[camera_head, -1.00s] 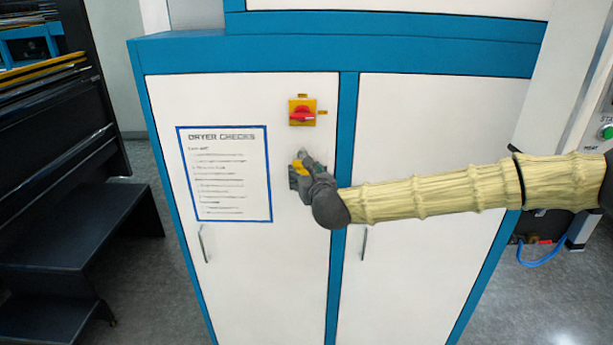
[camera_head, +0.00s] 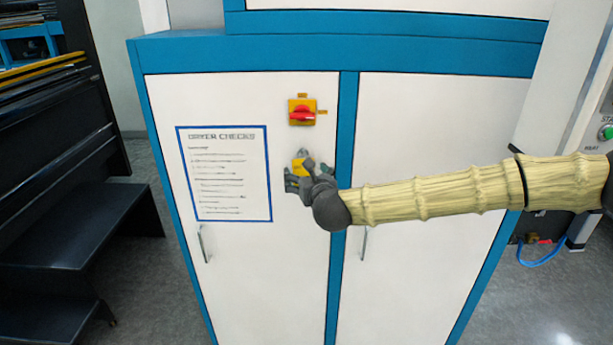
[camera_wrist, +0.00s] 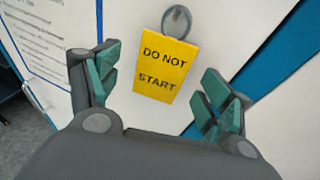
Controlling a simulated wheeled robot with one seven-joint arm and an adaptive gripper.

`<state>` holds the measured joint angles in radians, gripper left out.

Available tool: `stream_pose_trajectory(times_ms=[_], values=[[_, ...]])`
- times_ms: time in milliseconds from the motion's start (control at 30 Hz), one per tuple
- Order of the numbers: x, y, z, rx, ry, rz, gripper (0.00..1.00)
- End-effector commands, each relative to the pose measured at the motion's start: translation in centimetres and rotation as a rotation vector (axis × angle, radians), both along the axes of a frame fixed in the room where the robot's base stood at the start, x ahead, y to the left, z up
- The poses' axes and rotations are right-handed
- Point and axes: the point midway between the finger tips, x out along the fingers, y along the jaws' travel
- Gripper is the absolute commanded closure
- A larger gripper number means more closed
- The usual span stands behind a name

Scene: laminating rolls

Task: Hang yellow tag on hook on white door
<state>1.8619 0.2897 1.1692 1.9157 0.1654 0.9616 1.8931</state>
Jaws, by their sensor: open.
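The yellow tag (camera_wrist: 163,68) reads "DO NOT START" and hangs at a grey ring-shaped hook (camera_wrist: 177,20) on the white door, slightly tilted in the wrist view. In the head view the tag (camera_head: 299,166) is a small yellow patch on the white door (camera_head: 290,260), below the red switch, partly covered by my gripper. My gripper (camera_wrist: 160,85) is open, with its green-padded fingers apart on either side of the tag and not touching it. It also shows in the head view (camera_head: 304,173). Whether the tag's hole is fully over the hook is too small to tell.
A red rotary switch on a yellow plate (camera_head: 302,112) is above the tag. A "DRYER CHECKS" sheet (camera_head: 225,173) is on the door to the left. Door handles (camera_head: 203,243) sit lower down. A blue frame strip (camera_head: 345,130) runs right of the tag.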

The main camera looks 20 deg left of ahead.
Motion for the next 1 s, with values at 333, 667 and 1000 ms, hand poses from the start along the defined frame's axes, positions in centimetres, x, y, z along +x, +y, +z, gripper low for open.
stream_pose_trajectory(times_ms=[333, 667, 1000], values=[[-4.8, -2.9, 1.2, 0.001, 0.001, 0.001, 0.2], [-8.7, -5.4, 2.2, 0.001, 0.0, 0.0, 0.2], [-11.0, -5.7, -2.7, -0.138, -0.009, 0.06, 0.2]])
